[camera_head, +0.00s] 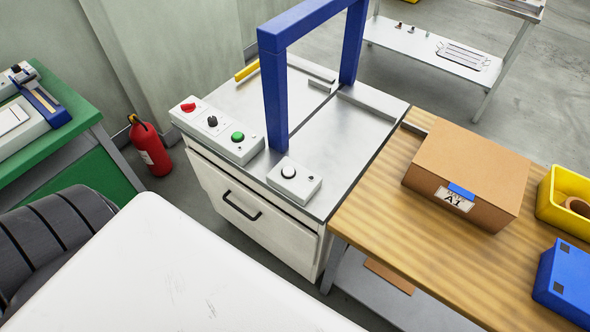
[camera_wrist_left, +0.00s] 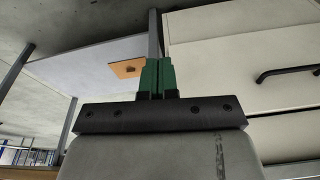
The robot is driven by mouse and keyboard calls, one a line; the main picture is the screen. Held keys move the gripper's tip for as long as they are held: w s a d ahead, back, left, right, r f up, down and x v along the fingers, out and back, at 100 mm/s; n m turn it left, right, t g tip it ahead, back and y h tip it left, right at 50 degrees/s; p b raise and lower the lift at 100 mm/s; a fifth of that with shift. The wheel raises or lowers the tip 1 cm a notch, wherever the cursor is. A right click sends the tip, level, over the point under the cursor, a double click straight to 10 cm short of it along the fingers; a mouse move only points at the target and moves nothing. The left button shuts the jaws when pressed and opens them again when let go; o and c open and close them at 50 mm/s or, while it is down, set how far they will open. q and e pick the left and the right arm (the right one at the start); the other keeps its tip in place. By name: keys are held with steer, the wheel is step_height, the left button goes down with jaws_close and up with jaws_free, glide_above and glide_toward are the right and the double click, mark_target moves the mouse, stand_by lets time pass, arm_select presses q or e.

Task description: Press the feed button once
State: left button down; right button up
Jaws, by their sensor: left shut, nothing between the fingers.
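A small grey box with one round white button (camera_head: 288,172) sits on the front corner of the steel-topped cabinet. A longer control panel (camera_head: 216,130) beside it carries a red knob (camera_head: 188,106), a black knob (camera_head: 212,121) and a green button (camera_head: 238,136). No label tells which is the feed button. My left gripper (camera_wrist_left: 157,76) shows in the left wrist view, its green fingers together and empty, with the cabinet front (camera_wrist_left: 230,45) beyond. No button is in that view. Neither gripper shows in the head view.
A blue gantry frame (camera_head: 276,95) rises just behind the white-button box. A wooden table (camera_head: 390,225) with a cardboard box (camera_head: 470,170), a yellow bin (camera_head: 560,210) and a blue bin (camera_head: 565,280) stands right. The cabinet's black handle (camera_head: 240,206) protrudes. A fire extinguisher (camera_head: 150,148) stands left.

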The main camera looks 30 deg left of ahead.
arm_select(q)
steer(key=w+d+r+n+t+h+p, duration=0.15)
steer(key=w+r, duration=0.25)
steer(key=r, duration=0.4)
steer(key=w+r+n, duration=0.2)
steer(key=w+r, duration=0.2)
steer(key=r, duration=0.5)
steer(key=w+d+r+n+t+h+p, duration=0.15)
steer(key=w+r, duration=0.25)
steer(key=r, duration=0.4)
steer(key=w+a+r+n+t, duration=0.1)
steer(key=w+a+r+n, duration=0.1)
steer(key=w+a+n, duration=0.5)
steer(key=w+a+r+n+t+h, duration=0.1)
steer(key=w+a+r+n, duration=0.2)
steer(key=w+a+n, duration=0.4)
steer(key=w+n, duration=0.3)
steer(key=n, duration=0.1)
steer(key=shift+a+r+t, duration=0.15)
steer(key=shift+r+t, duration=0.1)
steer(key=shift+t, duration=0.15)
steer(key=shift+f+b, duration=0.1)
steer(key=shift+b, duration=0.25)
